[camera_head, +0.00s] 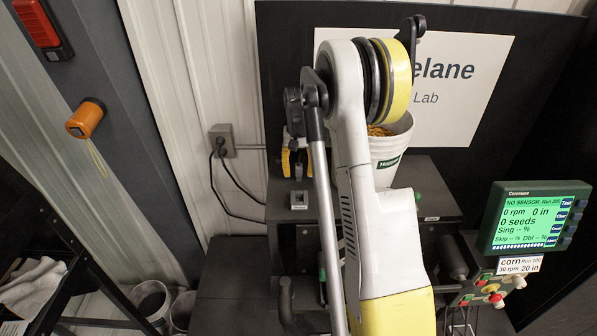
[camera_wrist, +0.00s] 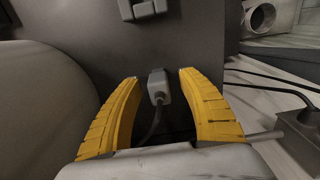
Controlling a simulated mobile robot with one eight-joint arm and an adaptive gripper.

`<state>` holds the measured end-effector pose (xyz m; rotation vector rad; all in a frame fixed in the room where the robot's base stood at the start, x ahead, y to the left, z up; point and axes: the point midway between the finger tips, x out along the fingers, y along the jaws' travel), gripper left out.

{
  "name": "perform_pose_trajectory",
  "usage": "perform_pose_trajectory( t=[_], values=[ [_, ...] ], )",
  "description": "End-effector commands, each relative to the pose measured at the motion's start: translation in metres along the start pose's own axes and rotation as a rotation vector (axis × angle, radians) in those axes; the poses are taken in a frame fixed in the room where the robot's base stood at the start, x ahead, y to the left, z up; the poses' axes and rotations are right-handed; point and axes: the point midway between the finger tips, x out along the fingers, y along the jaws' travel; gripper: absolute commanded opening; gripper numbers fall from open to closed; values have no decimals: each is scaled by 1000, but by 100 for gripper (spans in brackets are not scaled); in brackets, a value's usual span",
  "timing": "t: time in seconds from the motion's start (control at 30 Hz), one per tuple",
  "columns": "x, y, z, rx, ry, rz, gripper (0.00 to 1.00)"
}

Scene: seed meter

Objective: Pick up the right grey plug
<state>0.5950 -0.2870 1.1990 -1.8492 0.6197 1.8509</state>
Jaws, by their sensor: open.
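In the wrist view a small grey plug (camera_wrist: 159,86) with a dark cable lies between the two yellow fingers of my gripper (camera_wrist: 159,76). The fingers stand apart with a gap on each side of the plug, and neither visibly touches it. A second grey block-like part (camera_wrist: 142,9) shows at the top edge of that view, beyond the fingertips. In the head view my yellow gripper (camera_head: 295,163) is partly hidden behind my arm, and a small grey block (camera_head: 299,200) sits on the dark bench just in front of it. The plug between the fingers cannot be made out there.
A wall outlet box (camera_head: 222,140) with black cables is on the left. A white bucket (camera_head: 391,153) of yellow kernels stands behind my arm. A green-lit monitor (camera_head: 537,217) stands at right. In the wrist view a large rounded grey surface (camera_wrist: 40,105) is close to the left finger.

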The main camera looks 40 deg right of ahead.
Motion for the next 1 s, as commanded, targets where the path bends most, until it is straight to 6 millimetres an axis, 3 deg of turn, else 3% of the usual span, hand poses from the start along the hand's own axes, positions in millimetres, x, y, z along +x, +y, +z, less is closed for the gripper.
perform_pose_trajectory(
  t=[0.17,0.3,0.33,0.73,0.87,1.0],
  values=[
    [0,0,0,0,0,0,46],
    [0,0,0,0,0,0,3],
    [0,0,0,0,0,0,0],
    [-3,0,0,0,0,0,0],
    [-21,0,0,0,0,0,0],
    [-52,0,1,0,0,0,0]
  ],
)
